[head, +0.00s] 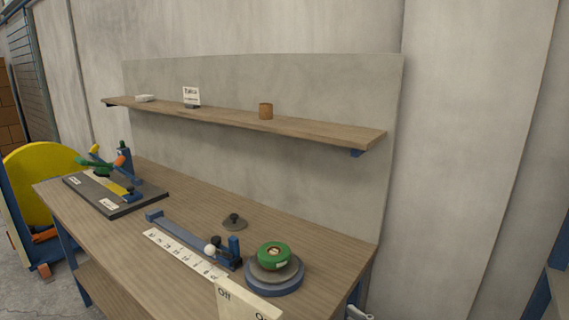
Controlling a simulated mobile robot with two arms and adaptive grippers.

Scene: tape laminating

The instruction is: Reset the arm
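Neither of my grippers shows clearly in the head view, and no arm reaches over the workbench (190,228). On the bench, a dark board (136,207) at the left carries a yellow strip, white labels and a fixture with green and orange parts (100,165). A blue-grey rail (185,236) with a white-knobbed blue fixture (233,250) at its right end lies in the middle. A green roll of tape (275,256) sits on a round grey-blue base (273,284) at the right.
A numbered white strip (183,254) lies along the rail. A dark knobbed disc (234,222) lies behind it. A pale "Off" panel (243,302) stands at the front edge. A wall shelf (325,132) holds a brown cylinder (266,111), a sign (191,95) and a white dish (145,98).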

